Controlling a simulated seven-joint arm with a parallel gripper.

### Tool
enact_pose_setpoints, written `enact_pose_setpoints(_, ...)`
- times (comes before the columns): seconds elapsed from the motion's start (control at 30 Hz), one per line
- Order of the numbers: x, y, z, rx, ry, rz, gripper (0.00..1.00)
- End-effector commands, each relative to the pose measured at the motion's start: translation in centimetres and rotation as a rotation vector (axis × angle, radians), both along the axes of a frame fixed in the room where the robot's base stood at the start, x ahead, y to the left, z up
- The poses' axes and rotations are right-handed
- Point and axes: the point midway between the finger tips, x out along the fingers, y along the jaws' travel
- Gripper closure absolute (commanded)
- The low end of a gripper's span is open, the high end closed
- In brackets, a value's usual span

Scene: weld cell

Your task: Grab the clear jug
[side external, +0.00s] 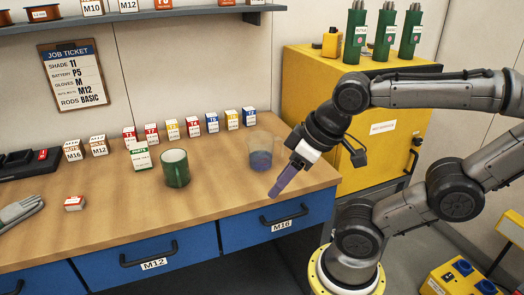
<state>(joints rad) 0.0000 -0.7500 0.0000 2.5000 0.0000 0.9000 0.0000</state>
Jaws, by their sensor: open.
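The clear jug (262,149) stands upright near the right end of the wooden bench top, with a bluish tint in its lower part. My gripper (276,191) is open, with its purple-grey fingers pointing down and left. In the picture the fingertips are just below and to the right of the jug, near the bench's front edge. The fingers overlap each other from this side, so the space between them is hidden. I see nothing held, and I cannot tell the exact distance to the jug.
A green mug (175,168) stands left of the jug. A row of small labelled boxes (192,127) runs behind them. A yellow cabinet (300,85) stands behind my arm. Blue drawers (275,222) are under the bench. The bench front between mug and jug is clear.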

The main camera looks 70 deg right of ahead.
Motion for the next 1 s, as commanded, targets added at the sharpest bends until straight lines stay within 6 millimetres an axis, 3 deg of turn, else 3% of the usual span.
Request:
enact_pose_setpoints(0.27,0.0,0.0,0.0,0.0,0.0,0.0,0.53)
enact_pose_setpoints(0.4,0.0,0.0,0.0,0.0,0.0,0.0,0.73)
enact_pose_setpoints(0.73,-0.5,-0.2,-0.2,-0.006,0.023,-0.011,0.73)
enact_pose_setpoints(0.87,-1.7,-2.7,-0.6,-0.129,0.093,-0.017,0.73)
enact_pose_setpoints(1.0,-3.7,-8.0,-1.6,-0.386,0.282,-0.026,0.73)
